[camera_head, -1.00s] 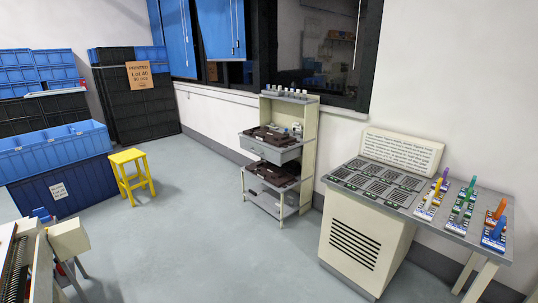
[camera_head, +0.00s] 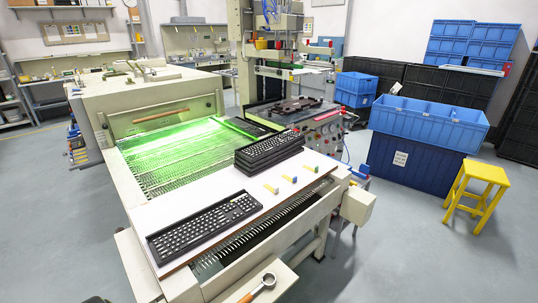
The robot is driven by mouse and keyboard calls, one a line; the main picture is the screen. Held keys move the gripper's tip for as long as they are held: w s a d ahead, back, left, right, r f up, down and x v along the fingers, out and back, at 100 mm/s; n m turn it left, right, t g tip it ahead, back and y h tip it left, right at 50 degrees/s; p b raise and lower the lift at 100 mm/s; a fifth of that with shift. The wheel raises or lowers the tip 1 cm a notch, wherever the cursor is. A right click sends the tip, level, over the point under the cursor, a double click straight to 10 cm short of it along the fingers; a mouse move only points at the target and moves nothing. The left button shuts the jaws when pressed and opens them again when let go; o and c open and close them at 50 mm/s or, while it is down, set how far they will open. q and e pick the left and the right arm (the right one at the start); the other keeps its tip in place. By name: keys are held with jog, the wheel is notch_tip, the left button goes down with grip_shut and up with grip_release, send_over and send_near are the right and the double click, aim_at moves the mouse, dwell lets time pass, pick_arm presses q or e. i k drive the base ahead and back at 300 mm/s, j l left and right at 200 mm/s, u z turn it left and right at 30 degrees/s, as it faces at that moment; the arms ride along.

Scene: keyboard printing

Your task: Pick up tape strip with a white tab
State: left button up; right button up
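Several small pale yellow strips lie in a row on the white board at the front of the machine. The nearest strip (camera_head: 271,188) shows no coloured tab that I can make out, and a white tab would be hard to see against the white board. The middle strip (camera_head: 288,178) and the far strip (camera_head: 310,169) have blue ends. Neither gripper can be made out in the head view.
A black keyboard (camera_head: 204,226) lies on the white board (camera_head: 235,182), with stacked keyboards (camera_head: 268,151) behind. The green-lit conveyor (camera_head: 175,160) runs back from the board. A round tool with a wooden handle (camera_head: 262,286) lies at the front. A yellow stool (camera_head: 478,188) stands right.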

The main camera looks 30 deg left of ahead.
aim_at(275, 191)
jog(key=i+l+u, duration=0.15)
jog(key=i+u, duration=0.15)
jog(key=u, duration=0.15)
jog(key=i+l+u, duration=0.25)
jog(key=u, duration=0.25)
jog(key=i+l+u, duration=0.2)
jog(key=l+u, duration=0.25)
jog(key=i+l+u, duration=0.15)
jog(key=l+u, duration=0.2)
jog(key=u, duration=0.15)
jog(key=l+u, duration=0.95)
